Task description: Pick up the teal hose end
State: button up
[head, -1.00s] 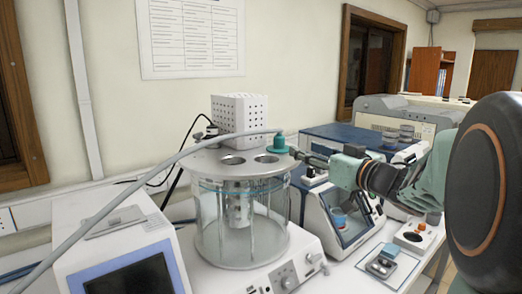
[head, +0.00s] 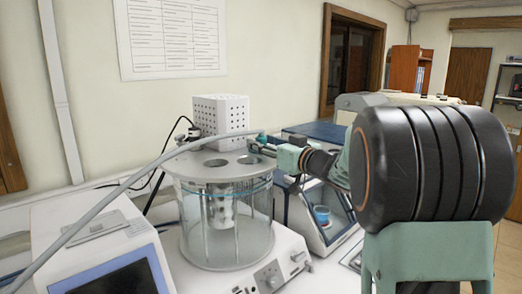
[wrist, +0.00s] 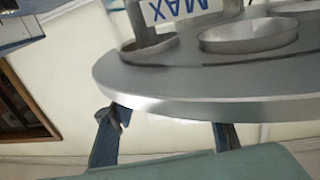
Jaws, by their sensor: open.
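The teal hose end (head: 262,137) is at the tip of a grey hose (head: 150,166), above the right part of the round metal lid (head: 184,166) of a glass vessel in the head view. It shows small and partly hidden by my gripper (head: 257,146). My gripper reaches in from the right at the lid's edge, right by the hose end; I cannot tell whether they touch. In the wrist view my gripper (wrist: 167,137) shows two dark fingers set wide apart, with nothing visible between them, below the lid's rim (wrist: 190,102). I cannot make out the hose end there.
The glass vessel (head: 207,225) stands on a white base with knobs. A white perforated box (head: 221,116) is behind the lid. A white device with a screen (head: 112,283) is at lower left. A blue-and-white instrument (head: 333,235) stands right of the vessel, below my arm.

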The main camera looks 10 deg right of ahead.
grip_shut()
dwell(0.3)
